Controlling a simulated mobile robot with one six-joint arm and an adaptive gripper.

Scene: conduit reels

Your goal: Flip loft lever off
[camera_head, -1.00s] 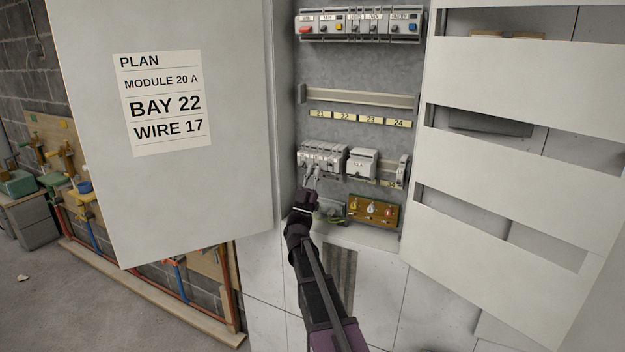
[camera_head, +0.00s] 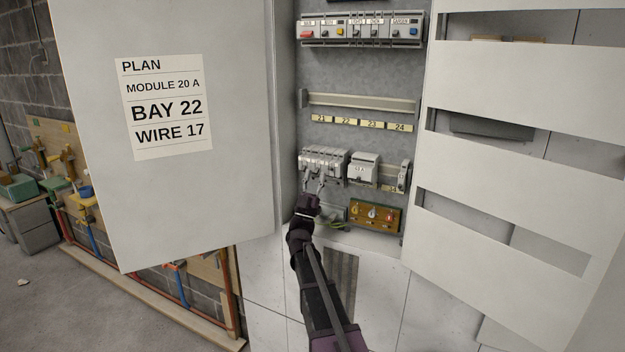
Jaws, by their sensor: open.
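A row of pale breaker modules with small levers (camera_head: 323,160) sits at the left of the lower rail in the open cabinet. I cannot read which lever is marked loft, nor tell its position. My gripper (camera_head: 314,184) is open and empty, its two fingers pointing up just below and in front of this row. The fingertips overlap the lower edge of the modules in the picture; I cannot tell whether they touch.
A single wider module (camera_head: 363,168) stands right of the row. An empty rail (camera_head: 362,103) and labelled modules (camera_head: 360,30) are above. A door with a plan sheet (camera_head: 167,107) stands open left; a slotted white panel (camera_head: 520,145) is right.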

